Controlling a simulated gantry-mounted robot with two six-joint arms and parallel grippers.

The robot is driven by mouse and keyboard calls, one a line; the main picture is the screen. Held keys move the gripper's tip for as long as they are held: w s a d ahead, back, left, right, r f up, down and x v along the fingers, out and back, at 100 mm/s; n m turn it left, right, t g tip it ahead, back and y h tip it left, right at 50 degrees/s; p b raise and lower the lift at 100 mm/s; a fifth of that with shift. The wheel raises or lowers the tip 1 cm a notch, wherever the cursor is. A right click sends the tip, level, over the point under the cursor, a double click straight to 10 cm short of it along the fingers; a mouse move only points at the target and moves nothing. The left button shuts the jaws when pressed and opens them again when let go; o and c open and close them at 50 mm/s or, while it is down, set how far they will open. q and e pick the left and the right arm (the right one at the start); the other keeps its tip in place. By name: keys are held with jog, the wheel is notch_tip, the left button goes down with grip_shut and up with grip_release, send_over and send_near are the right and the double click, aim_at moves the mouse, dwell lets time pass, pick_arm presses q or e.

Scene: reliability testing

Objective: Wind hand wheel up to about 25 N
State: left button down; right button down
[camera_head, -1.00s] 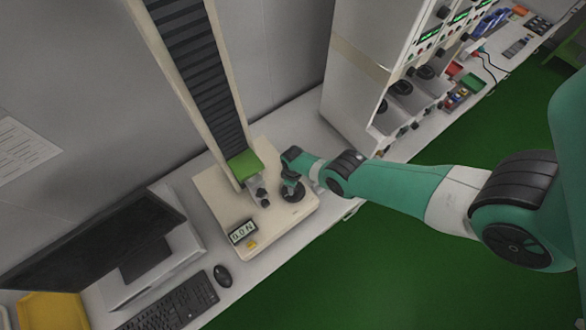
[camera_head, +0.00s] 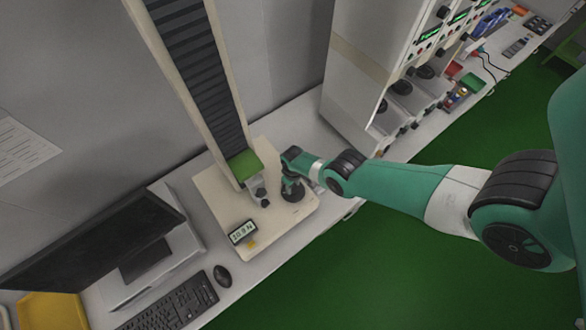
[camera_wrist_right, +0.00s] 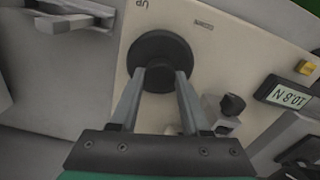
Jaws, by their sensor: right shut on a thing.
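The black round hand wheel (camera_head: 296,194) is on the cream base of the test stand (camera_head: 218,195). It also shows in the right wrist view (camera_wrist_right: 166,46), below an "UP" mark. My right gripper (camera_head: 291,180) is over the wheel. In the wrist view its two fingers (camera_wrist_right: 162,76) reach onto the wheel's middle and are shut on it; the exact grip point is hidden. My left gripper is not in view.
The stand's tall column carries a green block (camera_head: 244,166) with dark clamps just left of the wheel. A yellow button (camera_head: 252,245) is by the display. A monitor, keyboard (camera_head: 172,306) and mouse (camera_head: 221,277) are at lower left. A white cabinet (camera_head: 350,95) stands behind right.

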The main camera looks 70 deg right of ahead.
jog(key=shift+m, duration=0.6)
jog(key=shift+c, duration=1.9)
grip_release()
jog(key=shift+r, duration=0.1)
